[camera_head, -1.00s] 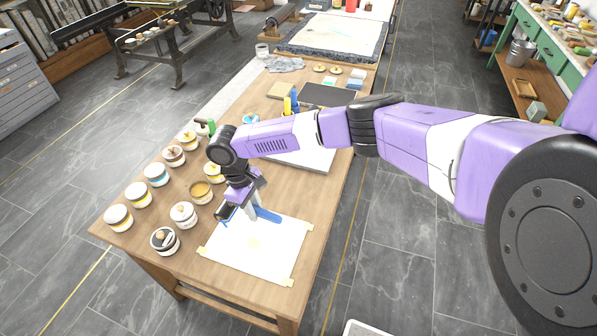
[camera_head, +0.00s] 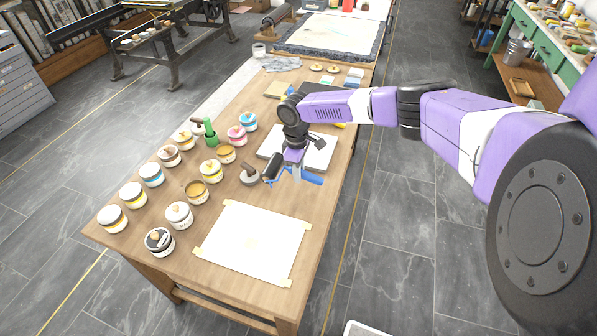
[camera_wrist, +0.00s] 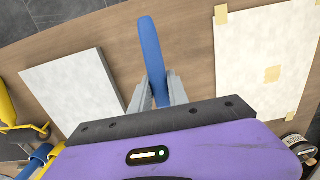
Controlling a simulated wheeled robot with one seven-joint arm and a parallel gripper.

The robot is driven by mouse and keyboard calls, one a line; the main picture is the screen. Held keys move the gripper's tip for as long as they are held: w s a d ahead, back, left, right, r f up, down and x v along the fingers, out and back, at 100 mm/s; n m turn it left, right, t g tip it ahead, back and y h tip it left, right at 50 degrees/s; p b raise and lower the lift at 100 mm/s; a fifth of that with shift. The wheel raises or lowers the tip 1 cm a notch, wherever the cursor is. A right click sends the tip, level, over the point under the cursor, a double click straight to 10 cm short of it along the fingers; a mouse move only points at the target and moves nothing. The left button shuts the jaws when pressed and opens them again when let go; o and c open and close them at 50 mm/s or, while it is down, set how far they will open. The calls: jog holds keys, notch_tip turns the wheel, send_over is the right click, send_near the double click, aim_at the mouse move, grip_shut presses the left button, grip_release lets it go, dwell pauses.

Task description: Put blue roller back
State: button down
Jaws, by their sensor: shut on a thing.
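The blue roller (camera_head: 309,179) is in my gripper (camera_head: 295,173), held by its blue handle. The handle points right in the head view, and a dark cylinder (camera_head: 271,168), apparently its roller end, shows on the left. In the wrist view the handle (camera_wrist: 151,50) rises between the two fingers (camera_wrist: 160,90); the roller end is hidden there. The roller hangs over the table between the white slab (camera_head: 318,153) and the taped paper sheet (camera_head: 252,243). A yellow tool (camera_wrist: 10,110) and a blue piece (camera_wrist: 37,158) show at the wrist view's lower left.
Several ink jars (camera_head: 151,174) stand in rows on the left of the wooden table (camera_head: 200,260). A grey disc with a dark handle (camera_head: 250,177) sits close left of my gripper. The taped sheet is clear.

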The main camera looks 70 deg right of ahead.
aim_at(299, 191)
jog(key=shift+f+b, duration=2)
jog(key=shift+f, duration=1)
jog(key=c, duration=1.2)
grip_release()
jog(key=shift+f, duration=0.1)
jog(key=shift+w+a+r+b, duration=0.1)
jog(key=shift+r+b, duration=0.05)
jog(key=shift+r, duration=1.85)
jog(key=shift+w+r+b, duration=0.1)
jog(key=shift+r+b, duration=0.05)
jog(key=shift+r, duration=1.8)
